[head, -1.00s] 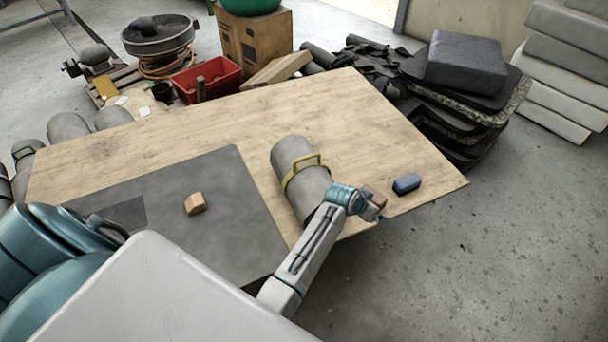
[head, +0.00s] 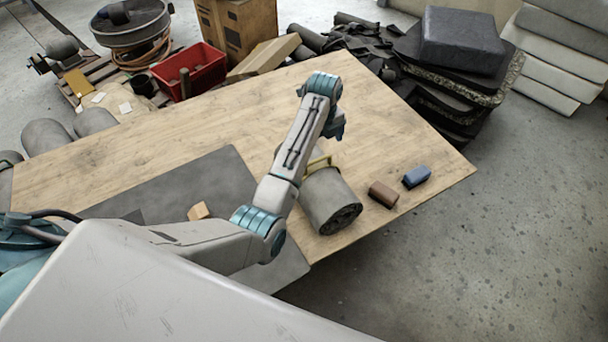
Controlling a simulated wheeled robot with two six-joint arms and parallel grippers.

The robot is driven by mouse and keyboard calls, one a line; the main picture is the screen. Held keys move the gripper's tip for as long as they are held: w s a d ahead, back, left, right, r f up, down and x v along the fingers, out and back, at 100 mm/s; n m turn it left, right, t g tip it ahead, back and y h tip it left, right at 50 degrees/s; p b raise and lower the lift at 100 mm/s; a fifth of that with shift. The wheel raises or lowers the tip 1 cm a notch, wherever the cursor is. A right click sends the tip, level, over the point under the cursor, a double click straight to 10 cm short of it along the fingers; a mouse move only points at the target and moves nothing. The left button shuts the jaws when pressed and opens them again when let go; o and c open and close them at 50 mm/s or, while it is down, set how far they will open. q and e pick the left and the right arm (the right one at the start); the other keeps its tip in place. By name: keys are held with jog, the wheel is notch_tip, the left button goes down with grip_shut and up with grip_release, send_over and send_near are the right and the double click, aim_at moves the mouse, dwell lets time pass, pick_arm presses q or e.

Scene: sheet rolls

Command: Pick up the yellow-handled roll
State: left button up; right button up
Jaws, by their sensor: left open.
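The grey sheet roll (head: 331,203) lies on the wooden table right of the middle, its round spiral end facing the front right. Its yellow handle (head: 320,163) shows in part across the top, and my forearm hides the left part of the roll. My left gripper (head: 335,134) is open and points down above the far part of the roll, just beyond the handle in the picture. Its fingertips are small and partly hidden, and I see nothing held. My right gripper is not in view.
A brown block (head: 383,194) and a blue block (head: 417,176) lie right of the roll near the table edge. A tan block (head: 199,211) is on the dark mat (head: 190,182) at left. The wooden table (head: 210,123) is clear at the back.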

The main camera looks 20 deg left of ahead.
aim_at(318, 159)
pick_arm(q)
jog(key=shift+a+r+m, duration=0.2)
jog(key=shift+a+m, duration=0.1)
jog(key=shift+a+f, duration=0.1)
jog(key=shift+f, duration=0.15)
notch_tip(318, 159, down, 4)
jog(key=shift+f+p, duration=0.2)
jog(key=shift+p, duration=0.35)
jog(key=shift+f+p, duration=0.3)
jog(key=shift+f, duration=0.25)
jog(key=f, duration=0.1)
jog(key=f+p, duration=0.1)
jog(key=f, duration=0.1)
jog(key=shift+w+a+f, duration=0.1)
jog(key=shift+w+f, duration=0.05)
jog(key=shift+w, duration=0.05)
jog(key=shift+f, duration=0.55)
jog(key=c, duration=1)
jog(key=shift+w+r, duration=0.2)
jog(key=shift+r, duration=0.05)
jog(key=shift+c, duration=0.3)
